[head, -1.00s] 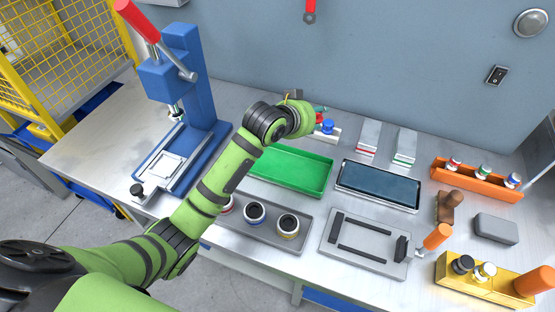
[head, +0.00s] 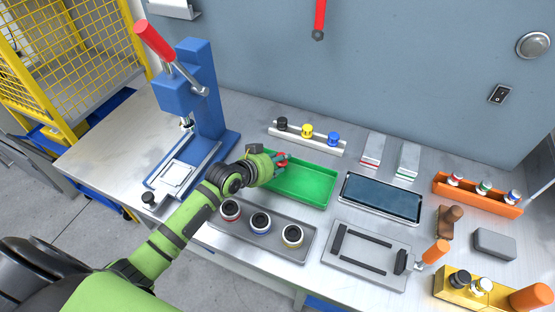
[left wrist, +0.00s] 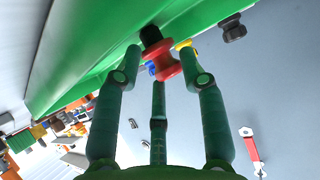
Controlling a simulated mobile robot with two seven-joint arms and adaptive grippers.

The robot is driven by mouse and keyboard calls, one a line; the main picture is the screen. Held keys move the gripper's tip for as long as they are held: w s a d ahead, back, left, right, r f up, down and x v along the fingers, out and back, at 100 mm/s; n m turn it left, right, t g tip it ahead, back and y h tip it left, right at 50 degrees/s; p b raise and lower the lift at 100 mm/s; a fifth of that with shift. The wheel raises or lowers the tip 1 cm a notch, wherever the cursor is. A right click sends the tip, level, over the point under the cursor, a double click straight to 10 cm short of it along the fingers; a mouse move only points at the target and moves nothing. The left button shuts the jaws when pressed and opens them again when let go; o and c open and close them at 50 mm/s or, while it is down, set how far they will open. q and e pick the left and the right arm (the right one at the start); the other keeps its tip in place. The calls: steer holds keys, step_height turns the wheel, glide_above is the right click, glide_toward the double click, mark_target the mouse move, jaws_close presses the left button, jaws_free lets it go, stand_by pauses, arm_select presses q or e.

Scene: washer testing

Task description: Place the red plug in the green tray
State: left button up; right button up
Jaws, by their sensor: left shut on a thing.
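The red plug (head: 282,160) is between the fingertips of my left gripper (head: 279,162), which is shut on it. It is over the far left part of the green tray (head: 318,188). In the left wrist view the red plug (left wrist: 165,64) sits between the green fingers, and a black part (left wrist: 151,36) shows just beside it. The green tray (left wrist: 95,55) fills the upper left of that view, close to the plug. Whether the plug touches the tray, I cannot tell. The tray's left part is hidden by my arm. My right gripper is not in view.
Behind the tray is a pale rack (head: 292,139) with black, yellow and blue plugs. In front is a grey tray (head: 273,247) with several round cups. A dark-topped tray (head: 380,197) is to the right. The blue press (head: 200,100) stands at left.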

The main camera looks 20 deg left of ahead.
arm_select(q)
steer(key=shift+f, duration=0.1)
steer(key=o, duration=0.8)
steer(key=shift+o, duration=0.2)
steer(key=v, duration=1.2)
steer(key=shift+b, duration=0.4)
